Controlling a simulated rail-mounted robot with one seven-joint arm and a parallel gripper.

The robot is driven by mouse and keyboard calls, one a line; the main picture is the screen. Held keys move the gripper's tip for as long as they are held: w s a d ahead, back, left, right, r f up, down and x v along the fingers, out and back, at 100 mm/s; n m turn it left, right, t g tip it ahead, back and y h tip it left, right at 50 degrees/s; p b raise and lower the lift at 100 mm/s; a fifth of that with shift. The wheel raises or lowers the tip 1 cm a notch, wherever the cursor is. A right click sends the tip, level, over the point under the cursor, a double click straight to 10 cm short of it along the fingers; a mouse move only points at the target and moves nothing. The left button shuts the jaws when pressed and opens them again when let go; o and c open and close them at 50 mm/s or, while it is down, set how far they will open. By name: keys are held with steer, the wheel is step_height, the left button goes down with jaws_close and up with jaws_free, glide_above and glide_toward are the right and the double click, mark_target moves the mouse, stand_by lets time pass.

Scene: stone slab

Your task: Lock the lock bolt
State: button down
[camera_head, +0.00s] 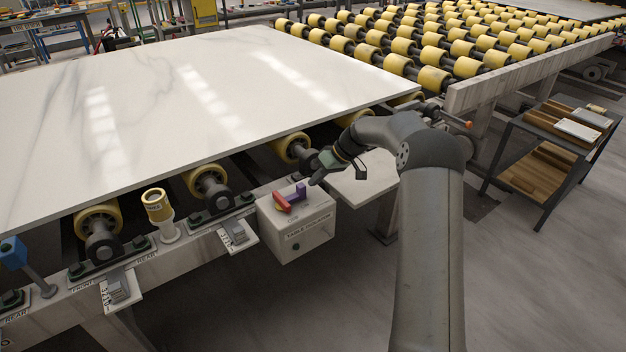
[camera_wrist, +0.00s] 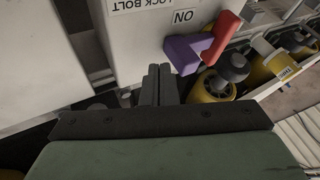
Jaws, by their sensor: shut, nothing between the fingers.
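A light grey control box (camera_head: 297,240) is mounted on the front rail of the slab table, and part of it shows in the wrist view (camera_wrist: 145,40). Its label reads "LOCK BOLT" in the wrist view. A red and purple lever (camera_head: 291,200) sits on the box top; it shows in the wrist view (camera_wrist: 190,52) beside an "ON" mark. My gripper (camera_head: 317,181) is shut and empty, just right of and behind the lever. In the wrist view my fingertips (camera_wrist: 159,70) lie left of and slightly below the purple part, apart from it in the picture.
A white stone slab (camera_head: 200,90) covers the table above yellow rollers. A yellow-topped post (camera_head: 157,205) and a metal switch plate (camera_head: 237,236) stand left of the box. A grey cart (camera_head: 545,150) with wooden boards is at right. The floor in front is clear.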

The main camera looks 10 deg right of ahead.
steer(key=w+d+v, duration=0.1)
steer(key=v, duration=1)
steer(key=shift+d+f+p, duration=0.3)
steer(key=shift+d+p, duration=0.05)
steer(key=s+a+r+m+g+h+p, duration=0.1)
steer(key=s+a+r+h+p, duration=0.15)
steer(key=s+a+r, duration=0.5)
steer(key=s+a+r+m+g+h+p, duration=0.15)
steer(key=s+a+r+p, duration=0.25)
steer(key=s, duration=0.6)
steer(key=s+a+m+h+p, duration=0.1)
steer(key=s+m+h+p, duration=0.2)
steer(key=s, duration=2.3)
steer(key=shift+a+r+t+p, duration=0.15)
steer(key=shift+r+t+p, duration=0.25)
steer(key=shift+p, duration=0.6)
